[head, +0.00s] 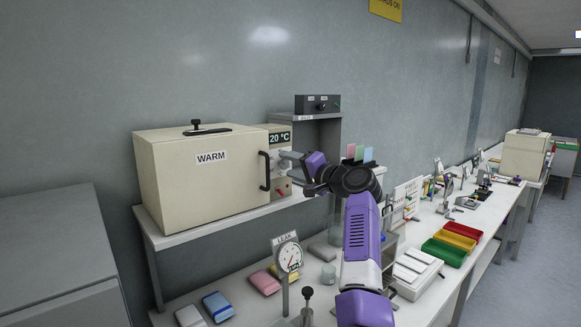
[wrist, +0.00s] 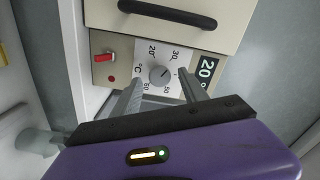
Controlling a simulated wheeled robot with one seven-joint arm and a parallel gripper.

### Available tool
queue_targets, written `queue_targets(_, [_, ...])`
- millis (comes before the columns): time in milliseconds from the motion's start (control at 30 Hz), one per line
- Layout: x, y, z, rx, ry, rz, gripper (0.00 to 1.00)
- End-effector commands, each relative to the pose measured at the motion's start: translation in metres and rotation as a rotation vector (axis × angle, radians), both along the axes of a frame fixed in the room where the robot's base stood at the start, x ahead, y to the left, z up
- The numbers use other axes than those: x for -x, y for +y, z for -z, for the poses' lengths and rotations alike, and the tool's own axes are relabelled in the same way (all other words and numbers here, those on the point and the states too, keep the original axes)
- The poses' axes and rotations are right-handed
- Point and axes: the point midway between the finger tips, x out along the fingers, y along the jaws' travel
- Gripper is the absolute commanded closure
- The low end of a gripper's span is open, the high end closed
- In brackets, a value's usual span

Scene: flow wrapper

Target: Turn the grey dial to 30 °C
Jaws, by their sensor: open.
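The grey dial (wrist: 158,75) is a small round knob on a white scale plate on the front of the cream WARM oven (head: 205,170). In the wrist view the scale stands turned, with 20 at upper left and 30 at upper right of the dial. A thin light mark shows on the dial; its exact direction is hard to tell. The display (head: 279,137) reads 20 °C. My gripper (wrist: 160,78) is open, with one finger on each side of the dial; I cannot tell whether they touch it. In the head view my arm hides the dial.
A red switch (wrist: 104,57) and a red lamp sit beside the scale. The oven's black handle (wrist: 167,14) is close by on the door. A shelf (head: 225,222) carries the oven. A round LEAK gauge (head: 288,258) stands on the bench below.

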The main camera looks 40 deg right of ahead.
Motion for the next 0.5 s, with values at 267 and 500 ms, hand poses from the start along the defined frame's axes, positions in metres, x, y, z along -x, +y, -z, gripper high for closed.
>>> queue_targets(267, [0.037,-0.003,0.003,0.003,-0.002,0.004,0.49])
queue_targets(500, [0.067,-0.003,0.002,0.000,0.000,0.002,0.49])
